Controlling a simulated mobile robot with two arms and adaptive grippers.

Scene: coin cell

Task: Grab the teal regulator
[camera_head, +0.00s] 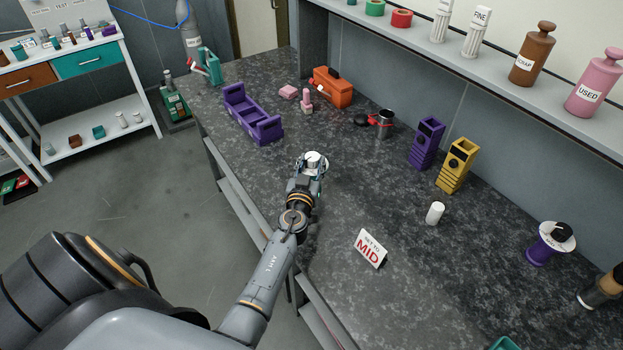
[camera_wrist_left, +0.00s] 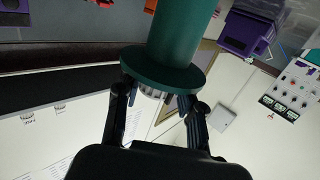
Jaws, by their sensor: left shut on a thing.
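The teal regulator is in my left gripper (camera_head: 308,172). In the left wrist view its teal body and wide flange (camera_wrist_left: 165,68) fill the upper middle, with a short metal part below the flange between the two fingers (camera_wrist_left: 160,110). In the head view only a pale round top (camera_head: 314,158) shows at the gripper's tip, above the bench; the rest is hidden by the gripper. The left gripper is shut on it. My right gripper is not in view.
On the dark bench (camera_head: 340,290) are a purple tray (camera_head: 262,130), an orange box (camera_head: 333,90), purple (camera_head: 427,143) and yellow (camera_head: 457,165) holders, a white cylinder (camera_head: 435,213), a MID sign (camera_head: 369,247) and a purple dial-topped piece (camera_head: 541,254). The bench between tray and sign is mostly clear.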

